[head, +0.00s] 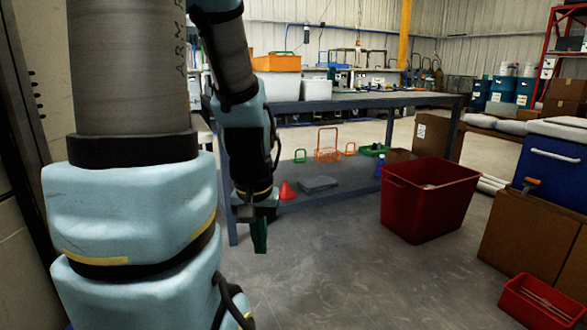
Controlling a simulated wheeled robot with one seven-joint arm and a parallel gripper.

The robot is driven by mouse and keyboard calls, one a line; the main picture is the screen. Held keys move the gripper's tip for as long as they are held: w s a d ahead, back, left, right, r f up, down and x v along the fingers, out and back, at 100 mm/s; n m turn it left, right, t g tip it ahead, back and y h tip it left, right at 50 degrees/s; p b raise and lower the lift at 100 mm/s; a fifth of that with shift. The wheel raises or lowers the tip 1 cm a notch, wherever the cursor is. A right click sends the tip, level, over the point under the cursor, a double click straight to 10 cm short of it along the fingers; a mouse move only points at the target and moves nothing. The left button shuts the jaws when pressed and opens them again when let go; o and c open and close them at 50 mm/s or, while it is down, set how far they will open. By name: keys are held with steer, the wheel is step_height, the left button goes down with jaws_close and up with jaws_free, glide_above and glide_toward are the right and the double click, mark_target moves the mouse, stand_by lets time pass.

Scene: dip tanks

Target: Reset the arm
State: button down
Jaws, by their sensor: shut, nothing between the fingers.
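My gripper (260,236) points straight down at the end of my light blue arm, left of the picture's middle. It hangs in front of the grey worktable's left legs, above the concrete floor. Its dark green fingers are together and hold nothing. My upper arm covers much of the left side of the view.
A grey table (410,99) stands behind the gripper. An orange bin (276,64) sits at its left end. A red cone (287,190) is on its lower shelf. A large red bin (425,215) stands to the right, near a blue cooler (552,160). Floor between is clear.

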step_height(320, 180, up, 22)
steer(key=p, duration=1.9)
steer(key=shift+f, duration=0.2)
